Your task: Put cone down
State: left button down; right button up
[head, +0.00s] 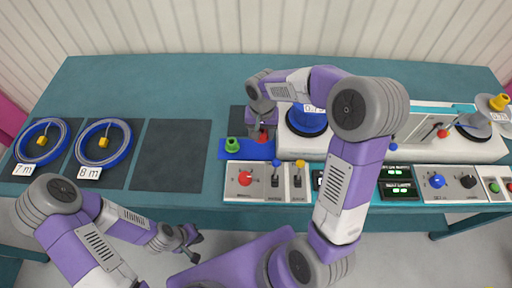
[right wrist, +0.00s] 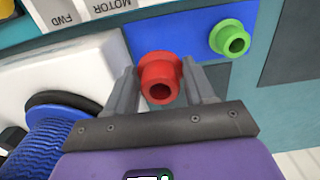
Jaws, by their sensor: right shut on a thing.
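My right gripper (right wrist: 160,85) is shut on a red cone (right wrist: 160,76), a flanged, hollow piece seen between its two fingers. In the head view my right gripper (head: 263,128) reaches down over the blue plate (head: 258,155), and part of the red cone (head: 263,136) shows below it. A green cone (head: 232,145) stands on the left end of the plate, and it also shows in the right wrist view (right wrist: 231,41). I cannot tell whether the red cone touches the plate. My left gripper (head: 193,244) hangs in front of the table, away from the cones; its opening is unclear.
A machine with a blue reel (head: 306,122) stands right of the plate. A control panel with a red knob (head: 245,179) and levers lies in front. Two blue cable rings (head: 41,141) (head: 103,142) lie on dark mats at left. An empty dark mat (head: 168,154) lies between.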

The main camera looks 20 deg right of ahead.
aim_at(261, 149)
notch_tip(261, 149, down, 6)
jog(key=shift+f+b, duration=0.25)
jog(key=shift+b, duration=0.55)
jog(key=o, duration=0.6)
jog(key=shift+f, duration=0.2)
jog(key=o, duration=0.4)
jog(key=shift+r, duration=0.1)
jog(key=shift+o, duration=0.2)
notch_tip(261, 149, up, 12)
jog(key=p, duration=0.3)
jog(key=shift+r, duration=0.15)
